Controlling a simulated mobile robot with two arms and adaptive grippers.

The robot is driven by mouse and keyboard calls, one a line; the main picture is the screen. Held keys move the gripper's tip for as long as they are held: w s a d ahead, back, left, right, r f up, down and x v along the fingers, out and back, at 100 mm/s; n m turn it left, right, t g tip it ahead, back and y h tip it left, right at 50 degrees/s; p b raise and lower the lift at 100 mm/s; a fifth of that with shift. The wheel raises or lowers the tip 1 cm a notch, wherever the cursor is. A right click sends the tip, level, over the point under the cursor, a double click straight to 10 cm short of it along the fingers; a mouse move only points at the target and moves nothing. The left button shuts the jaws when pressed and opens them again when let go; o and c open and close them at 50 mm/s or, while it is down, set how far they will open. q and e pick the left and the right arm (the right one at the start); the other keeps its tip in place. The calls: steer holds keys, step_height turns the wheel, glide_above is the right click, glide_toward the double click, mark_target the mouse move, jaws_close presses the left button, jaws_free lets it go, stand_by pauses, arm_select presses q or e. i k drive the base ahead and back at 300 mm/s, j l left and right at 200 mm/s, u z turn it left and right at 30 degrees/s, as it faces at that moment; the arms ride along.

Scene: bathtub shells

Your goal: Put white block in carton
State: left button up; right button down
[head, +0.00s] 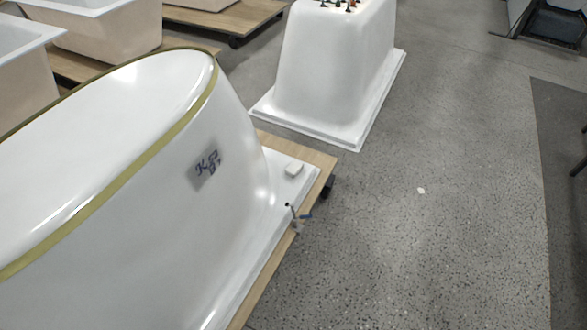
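A small white block-like piece (294,170) lies on the white base flange of the large near bathtub shell, close to its far corner. I cannot tell for sure that it is the task's white block. No carton shows in the head view. Neither of my grippers is in view.
The large white bathtub shell (228,140) stands on a wooden pallet (322,163); a small blue-grey fitting (298,216) sits at its edge. Another white shell (335,70) bears several small dark items (340,4). More tubs (105,35) stand upper left. Grey floor (440,240) is open at right.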

mark_target(295, 168)
steer(key=i+l+u, duration=0.1)
steer(key=i+l, duration=0.15)
steer(key=i+l+u, duration=0.15)
steer(key=i+l, duration=0.15)
steer(key=i+l+u, duration=0.1)
steer(key=i+l, duration=0.15)
steer(key=i+l+u, duration=0.15)
steer(key=l, duration=0.3)
steer(key=i+l+u, duration=0.1)
steer(key=i+l, duration=0.2)
steer(key=i+l+u, duration=0.1)
steer(key=l, duration=0.4)
steer(key=i, duration=0.1)
